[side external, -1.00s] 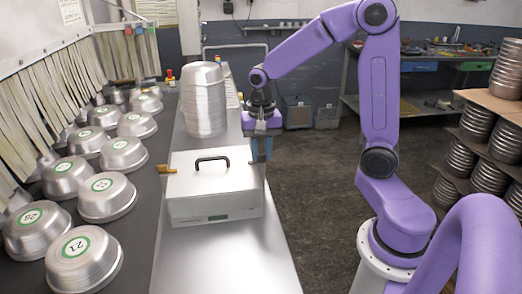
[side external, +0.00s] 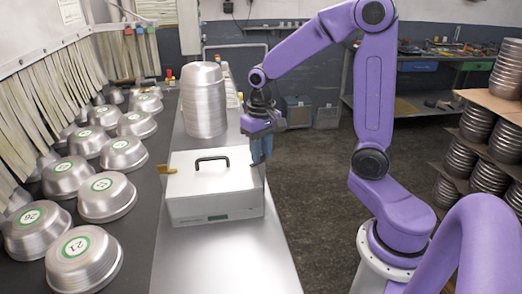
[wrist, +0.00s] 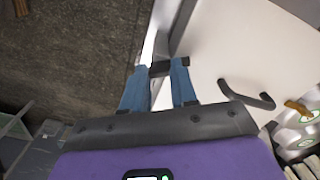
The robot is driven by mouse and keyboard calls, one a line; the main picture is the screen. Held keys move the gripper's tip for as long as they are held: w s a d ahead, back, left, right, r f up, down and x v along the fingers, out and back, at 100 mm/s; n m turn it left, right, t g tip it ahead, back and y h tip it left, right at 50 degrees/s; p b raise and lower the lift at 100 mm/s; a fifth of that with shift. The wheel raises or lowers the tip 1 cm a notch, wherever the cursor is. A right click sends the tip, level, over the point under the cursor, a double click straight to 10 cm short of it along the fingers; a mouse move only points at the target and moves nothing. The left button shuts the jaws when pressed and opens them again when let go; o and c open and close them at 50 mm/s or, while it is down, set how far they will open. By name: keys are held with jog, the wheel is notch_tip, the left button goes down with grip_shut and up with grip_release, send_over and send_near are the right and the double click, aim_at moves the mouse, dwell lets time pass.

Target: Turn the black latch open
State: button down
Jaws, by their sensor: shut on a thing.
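A silver box (side external: 213,193) with a black arched handle (side external: 212,160) on its lid stands on the metal table. My gripper (side external: 261,158) is at the box's right side, fingers pointing down. In the wrist view my gripper's two blue fingers (wrist: 159,68) are on either side of the small black latch (wrist: 160,69), at the box edge, and are shut on it. The latch is hidden behind the fingers in the side view. The box lid and handle (wrist: 248,97) also show in the wrist view, right of the fingers.
A tall stack of metal pans (side external: 204,100) stands behind the box. A brass-coloured fitting (side external: 166,169) sticks out at the box's left. Numbered pans (side external: 83,255) fill the dark surface on the left. The table in front of the box (side external: 225,262) is clear.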

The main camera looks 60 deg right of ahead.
jog(key=n, duration=0.6)
jog(key=shift+n, duration=0.3)
jog(key=n, duration=0.5)
jog(key=shift+w+n, duration=0.1)
jog(key=shift+n, duration=0.2)
jog(key=c, duration=0.9)
grip_release()
notch_tip(320, 180, up, 18)
jog(key=shift+f, duration=0.25)
